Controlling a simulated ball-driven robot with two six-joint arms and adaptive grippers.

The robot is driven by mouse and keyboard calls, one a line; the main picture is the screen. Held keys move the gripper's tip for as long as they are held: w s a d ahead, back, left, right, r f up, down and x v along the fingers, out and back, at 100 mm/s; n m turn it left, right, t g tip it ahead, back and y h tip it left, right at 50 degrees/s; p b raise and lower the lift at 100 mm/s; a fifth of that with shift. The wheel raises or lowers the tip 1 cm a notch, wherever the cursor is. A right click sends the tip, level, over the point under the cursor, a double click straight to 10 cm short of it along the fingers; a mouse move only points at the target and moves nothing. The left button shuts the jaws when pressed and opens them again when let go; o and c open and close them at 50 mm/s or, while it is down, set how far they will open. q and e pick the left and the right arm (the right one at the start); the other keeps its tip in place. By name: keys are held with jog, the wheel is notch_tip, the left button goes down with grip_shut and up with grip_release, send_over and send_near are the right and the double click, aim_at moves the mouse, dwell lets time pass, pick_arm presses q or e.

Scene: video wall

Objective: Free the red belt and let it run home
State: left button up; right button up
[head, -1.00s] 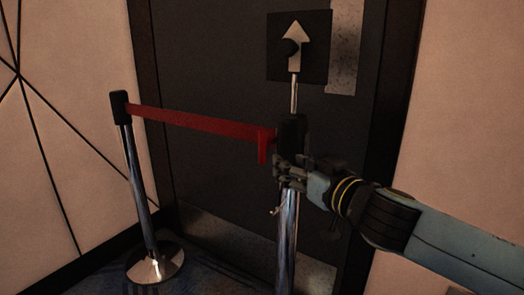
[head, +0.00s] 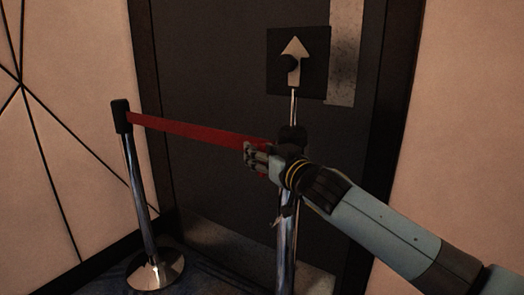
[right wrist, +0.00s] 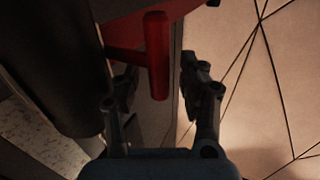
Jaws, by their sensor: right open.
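The red belt (head: 195,132) is stretched from the left post's black head (head: 121,115) to the right post's dark head (head: 292,136). My right gripper (head: 254,157) is at the belt's right end, in front of it, and hides the end piece in the head view. In the right wrist view the red end piece (right wrist: 157,55) stands upright between the two open fingers of this gripper (right wrist: 159,76), with a gap visible on each side. The belt (right wrist: 185,14) shows behind it. My left gripper is not in view.
The right chrome post (head: 287,245) stands before a dark door (head: 215,65) and carries an arrow sign (head: 297,62). The left chrome post (head: 140,190) has a round base (head: 155,269). In the right wrist view a dark cylinder (right wrist: 55,65) is close to the left finger.

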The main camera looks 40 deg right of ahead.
grip_shut()
jog(key=shift+w+f, duration=0.1)
jog(key=shift+f, duration=0.1)
dwell(0.6)
